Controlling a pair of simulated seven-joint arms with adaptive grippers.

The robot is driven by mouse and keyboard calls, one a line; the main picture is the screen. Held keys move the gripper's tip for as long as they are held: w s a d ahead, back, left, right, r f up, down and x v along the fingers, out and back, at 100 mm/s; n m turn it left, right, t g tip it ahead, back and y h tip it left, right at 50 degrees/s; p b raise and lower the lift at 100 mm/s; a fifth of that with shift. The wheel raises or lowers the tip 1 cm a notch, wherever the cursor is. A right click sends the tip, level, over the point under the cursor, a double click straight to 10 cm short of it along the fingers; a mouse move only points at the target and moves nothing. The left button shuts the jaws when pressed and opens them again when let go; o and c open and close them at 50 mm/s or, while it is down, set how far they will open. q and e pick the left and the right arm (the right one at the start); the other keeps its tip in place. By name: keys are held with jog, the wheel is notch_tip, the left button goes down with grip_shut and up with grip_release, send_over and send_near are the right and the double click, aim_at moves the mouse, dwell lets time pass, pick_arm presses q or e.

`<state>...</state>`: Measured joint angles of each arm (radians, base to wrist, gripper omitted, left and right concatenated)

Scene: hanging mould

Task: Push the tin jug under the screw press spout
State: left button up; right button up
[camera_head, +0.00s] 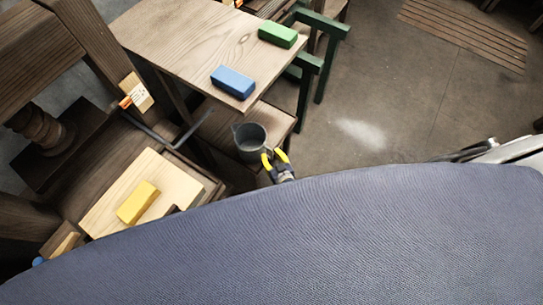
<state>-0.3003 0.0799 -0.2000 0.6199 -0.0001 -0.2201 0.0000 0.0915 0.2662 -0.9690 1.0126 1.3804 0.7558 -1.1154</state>
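The tin jug (250,138) is a dark grey, open-topped vessel. It stands upright on a low wooden shelf (279,119), beside the table in the middle of the camera_head view. My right gripper (274,156) has yellow fingers, spread apart, at the jug's lower right side. I cannot tell whether they touch it. The screw press (39,127) is at the left, with a wooden screw and heavy beams. A thin, dark, bent piece (170,146) reaches from the press toward the jug; I cannot tell if it is the spout. My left gripper is not in view.
A wooden table (180,40) carries a blue block (233,82) and a green block (278,35). A yellow block (138,203) lies on a pale board (105,210) at the left. A large blue-grey textured surface (350,245) hides the foreground. Open floor (385,95) lies to the right.

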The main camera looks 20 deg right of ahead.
grip_shut()
dwell(0.3)
